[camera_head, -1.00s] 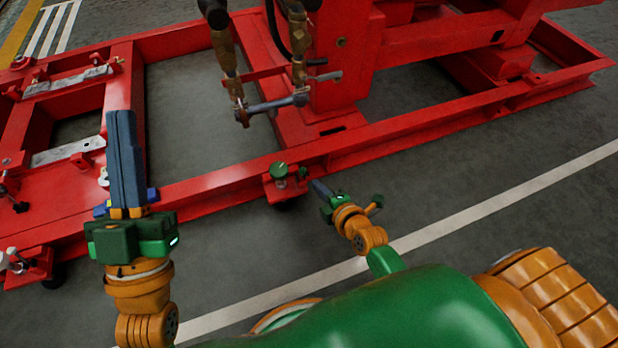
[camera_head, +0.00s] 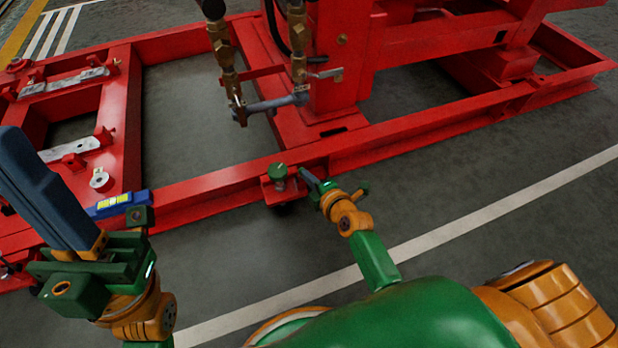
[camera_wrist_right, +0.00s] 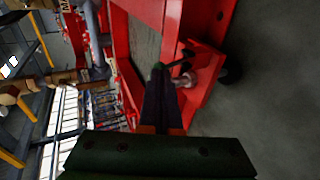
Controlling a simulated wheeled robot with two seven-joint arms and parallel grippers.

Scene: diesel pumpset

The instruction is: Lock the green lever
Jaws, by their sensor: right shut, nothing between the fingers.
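The green lever (camera_head: 278,171) is a small green piece on a post on a red bracket at the near rail of the frame. In the right wrist view a dark lever-like part (camera_wrist_right: 187,53) stands on that bracket, just beyond the fingertips. My right gripper (camera_head: 305,174) is shut and empty, its tips just right of the lever. Its dark fingers show in the right wrist view (camera_wrist_right: 159,72). I cannot tell whether they touch the lever. My left gripper (camera_head: 10,138) has its blue fingers together with nothing seen between them, at the left edge.
The red frame (camera_head: 210,183) crosses the view, with an open floor bay behind its near rail. Brass-fitted hoses (camera_head: 225,55) hang above that bay. A yellow and blue item (camera_head: 116,203) lies on the frame beside my left gripper. The grey floor at right is clear.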

